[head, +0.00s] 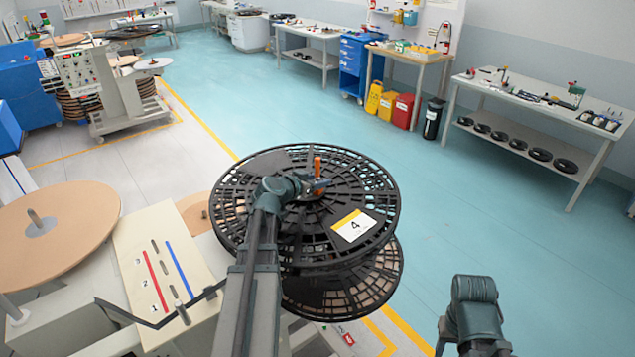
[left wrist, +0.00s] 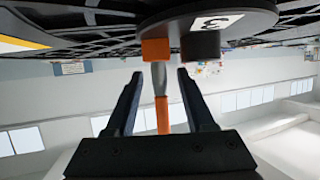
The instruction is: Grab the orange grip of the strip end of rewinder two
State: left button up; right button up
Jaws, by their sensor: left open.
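In the head view my left arm reaches over a large black spoked reel (head: 370,185). The left gripper (head: 322,186) is at the reel's hub, beside an upright orange piece (head: 317,166). In the left wrist view the left gripper (left wrist: 158,77) is open. An orange grip (left wrist: 163,115) on a pale shaft stands between its two fingers, and I see no finger closed on it. A second orange block (left wrist: 155,50) sits above, against a dark disc (left wrist: 235,25) with a "3" label. Which rewinder this is, I cannot tell. My right gripper is out of frame.
A second black reel (head: 375,285) lies below the first. A numbered panel (head: 150,265) and a tan disc (head: 60,235) are at the left. A black bent arm (head: 150,323) crosses the panel's front. Open teal floor (head: 480,220) lies to the right.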

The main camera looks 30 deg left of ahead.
pick_arm(q)
jog(key=b+x, duration=0.1)
jog(key=x, duration=0.2)
jog(key=shift+w+f, duration=0.15)
jog(key=shift+w, duration=0.05)
jog(key=shift+s, duration=0.1)
jog(key=shift+c, duration=0.9)
grip_shut()
